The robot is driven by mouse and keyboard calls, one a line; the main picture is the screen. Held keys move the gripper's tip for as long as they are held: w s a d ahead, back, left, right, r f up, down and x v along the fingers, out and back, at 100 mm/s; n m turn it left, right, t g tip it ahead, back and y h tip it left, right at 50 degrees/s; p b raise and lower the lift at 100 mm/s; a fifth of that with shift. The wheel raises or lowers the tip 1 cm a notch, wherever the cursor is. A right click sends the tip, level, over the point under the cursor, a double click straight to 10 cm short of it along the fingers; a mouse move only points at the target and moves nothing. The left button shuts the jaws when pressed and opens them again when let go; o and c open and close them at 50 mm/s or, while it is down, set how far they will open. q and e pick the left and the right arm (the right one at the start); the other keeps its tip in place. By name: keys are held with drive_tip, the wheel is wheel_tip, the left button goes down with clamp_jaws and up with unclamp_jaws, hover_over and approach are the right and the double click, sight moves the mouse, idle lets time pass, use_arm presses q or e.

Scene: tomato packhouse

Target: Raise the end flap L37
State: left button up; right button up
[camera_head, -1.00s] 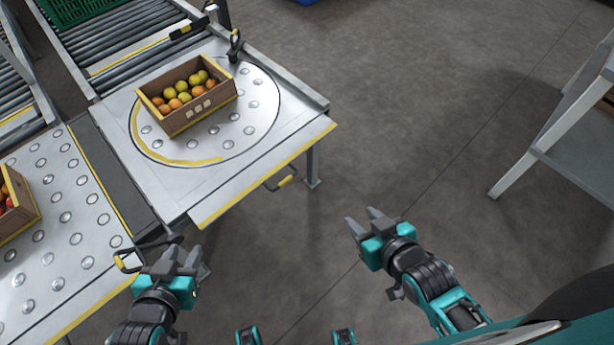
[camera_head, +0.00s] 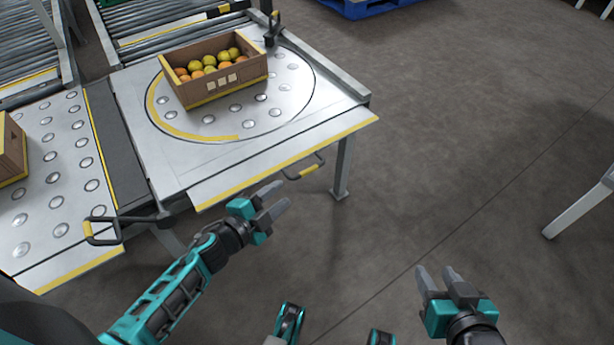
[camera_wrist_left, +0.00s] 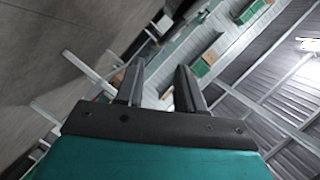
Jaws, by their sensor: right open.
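No label L37 is readable. A metal end panel with a yellow-striped edge (camera_head: 250,179) forms the near end of the ball-topped table, and it looks level. A handle with a yellow grip (camera_head: 308,170) sticks out below that edge. My left gripper (camera_head: 285,199) is open and empty, near and below the handle in the head view, apart from it. Its two spread fingers also show in the left wrist view (camera_wrist_left: 158,85), with nothing between them. My right gripper (camera_head: 439,274) is open and empty over the floor at the lower right.
A cardboard crate of orange and green tomatoes (camera_head: 225,86) stands on the table's round plate. A second table (camera_head: 60,190) at the left carries part of another crate (camera_head: 10,150). A black-and-yellow lever (camera_head: 103,231) juts between them. Open floor lies to the right.

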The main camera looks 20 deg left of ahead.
sight(305, 173)
use_arm(q)
drive_tip(key=b+x, duration=0.3)
drive_tip(key=x, duration=0.7)
drive_tip(key=shift+w+d+f, duration=0.1)
drive_tip(key=shift+w+d, duration=0.1)
drive_tip(key=shift+w, duration=0.1)
drive_tip(key=shift+w+d, duration=0.15)
drive_tip(key=shift+w, duration=0.35)
use_arm(e)
drive_tip(key=shift+w+a+f+y, duration=0.3)
drive_tip(key=shift+w+a+f, duration=0.05)
drive_tip(key=shift+a+f, duration=0.3)
use_arm(q)
drive_tip(key=shift+c, duration=0.4)
use_arm(e)
drive_tip(key=shift+d, duration=0.1)
use_arm(q)
drive_tip(key=c, duration=0.5)
clamp_jaws()
use_arm(e)
drive_tip(key=shift+s+d+f, duration=0.1)
drive_tip(key=shift+s+f, duration=0.05)
